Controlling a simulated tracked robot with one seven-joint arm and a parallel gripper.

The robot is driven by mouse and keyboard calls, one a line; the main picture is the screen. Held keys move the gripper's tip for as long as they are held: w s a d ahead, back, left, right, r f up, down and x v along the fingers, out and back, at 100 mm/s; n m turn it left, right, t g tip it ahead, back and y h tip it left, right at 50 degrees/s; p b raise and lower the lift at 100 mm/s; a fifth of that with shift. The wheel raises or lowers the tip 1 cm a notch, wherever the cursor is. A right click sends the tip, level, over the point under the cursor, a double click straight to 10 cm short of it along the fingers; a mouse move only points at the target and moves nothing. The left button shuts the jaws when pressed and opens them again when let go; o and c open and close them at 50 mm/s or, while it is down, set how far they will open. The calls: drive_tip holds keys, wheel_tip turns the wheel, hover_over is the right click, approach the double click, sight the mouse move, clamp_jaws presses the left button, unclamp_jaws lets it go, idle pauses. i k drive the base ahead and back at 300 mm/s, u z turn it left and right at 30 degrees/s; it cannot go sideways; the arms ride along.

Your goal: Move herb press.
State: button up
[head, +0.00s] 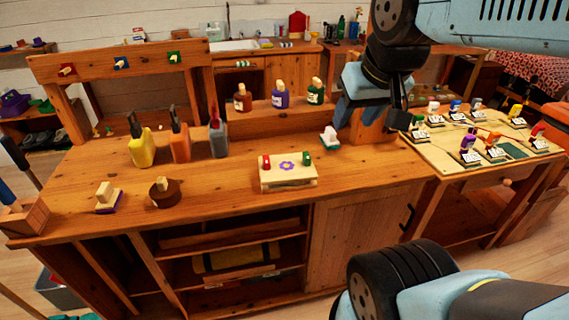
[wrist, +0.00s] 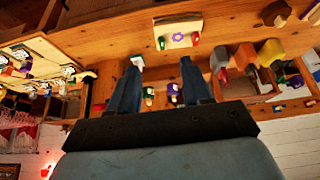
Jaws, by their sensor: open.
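The herb press appears to be the pale wooden block with a purple flower, a red knob and a green knob (head: 287,178). It lies flat near the front edge of the workbench (head: 220,205), right of centre. It also shows at the top of the wrist view (wrist: 178,38), beyond the fingertips. My gripper (head: 370,117) is open and empty, raised above the back right of the bench, behind and to the right of the press. Its two blue fingers show apart in the wrist view (wrist: 161,65). Nothing hides the press in the head view.
A small white-topped block (head: 330,137) stands between press and gripper. Yellow (head: 142,148), orange and grey bottles stand at the left. Several small bottles line the back ledge (head: 265,104). Two stamp-like pieces (head: 160,194) sit front left. A side table (head: 470,160) holds several small items.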

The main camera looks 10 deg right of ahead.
sight(287, 173)
drive_tip(key=z, duration=0.05)
drive_tip(key=i, duration=0.15)
drive_tip(key=u, duration=2.75)
drive_tip(key=k, duration=1.2)
drive_tip(key=z, duration=1.55)
drive_tip(key=k, duration=0.1)
drive_tip(key=z, duration=0.5)
